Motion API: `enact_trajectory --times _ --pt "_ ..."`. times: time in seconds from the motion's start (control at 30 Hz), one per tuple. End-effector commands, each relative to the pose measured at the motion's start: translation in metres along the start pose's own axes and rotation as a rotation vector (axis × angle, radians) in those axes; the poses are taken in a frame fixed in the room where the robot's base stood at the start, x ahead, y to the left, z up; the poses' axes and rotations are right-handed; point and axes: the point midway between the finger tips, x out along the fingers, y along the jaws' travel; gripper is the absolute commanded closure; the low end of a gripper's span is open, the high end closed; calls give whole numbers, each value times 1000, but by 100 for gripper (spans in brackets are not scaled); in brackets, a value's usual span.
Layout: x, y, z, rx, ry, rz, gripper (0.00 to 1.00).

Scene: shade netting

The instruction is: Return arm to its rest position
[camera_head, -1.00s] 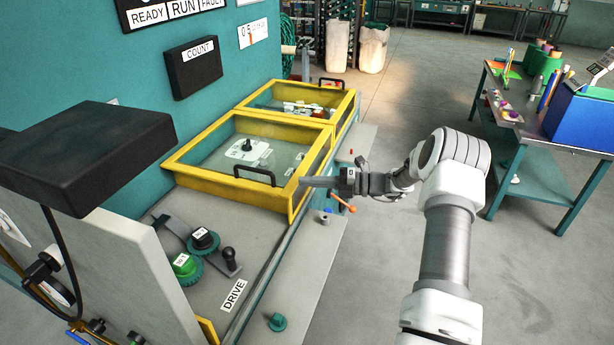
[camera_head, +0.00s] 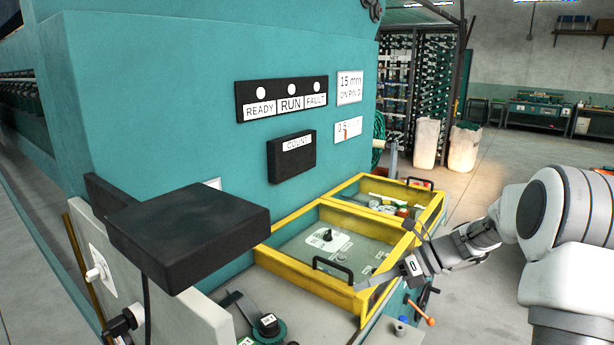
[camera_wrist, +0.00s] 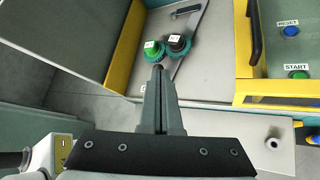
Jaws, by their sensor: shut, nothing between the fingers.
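My gripper (camera_head: 388,275) is on the right side of the head view, in front of the near yellow-framed cover (camera_head: 295,266). My white arm reaches in from the right edge. In the wrist view the gripper's fingers (camera_wrist: 158,85) are together and hold nothing. They point towards a green knob (camera_wrist: 153,50) and a black knob (camera_wrist: 178,44) on the grey panel. How far the fingertips are from the knobs is hard to tell.
A dark box (camera_head: 190,228) juts out at the lower left. An orange-tipped lever (camera_head: 421,313) is below my gripper. The wrist view shows a blue reset button (camera_wrist: 291,31) and a green start button (camera_wrist: 298,75). Open floor lies to the right.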

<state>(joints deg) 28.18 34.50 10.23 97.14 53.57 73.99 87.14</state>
Motion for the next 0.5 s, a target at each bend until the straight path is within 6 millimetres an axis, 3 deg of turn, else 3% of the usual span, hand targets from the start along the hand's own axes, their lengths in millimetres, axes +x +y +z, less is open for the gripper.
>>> enact_trajectory --times 0.1,0.5 --pt "-2 37 1 -223 121 -41 100" --pt "-26 139 -23 -978 522 -91 100"
